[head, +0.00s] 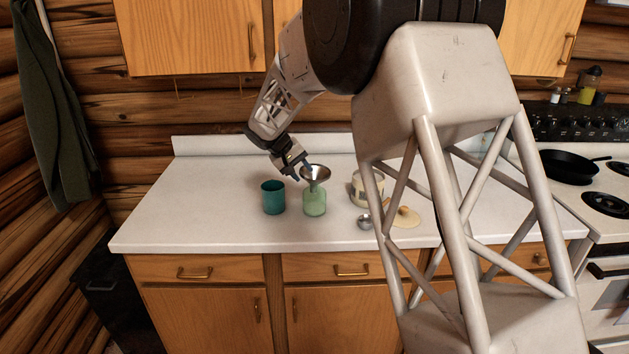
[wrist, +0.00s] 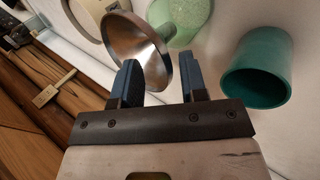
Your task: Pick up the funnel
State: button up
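The metal funnel (head: 316,172) sits upright over the pale green jar (head: 314,203), with its wide mouth up and its spout toward the jar's opening. In the wrist view the funnel (wrist: 133,42) lies just ahead of my gripper, its rim reaching toward the space between the fingers. My gripper (wrist: 160,80) is open, with a clear gap between its two dark fingers. I cannot tell whether either finger touches the rim. In the head view my gripper (head: 301,171) is at the funnel's left side. The jar also shows behind the funnel in the wrist view (wrist: 190,22).
A teal cup (head: 272,198) stands close left of the jar. A pale container (head: 366,188), a metal scoop (head: 364,222) and a spoon rest (head: 408,217) are to the right. A stove with a black pan (head: 568,166) is far right. The counter's left part is clear.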

jog(key=shift+x, duration=1.15)
jog(key=shift+c, duration=0.2)
grip_shut()
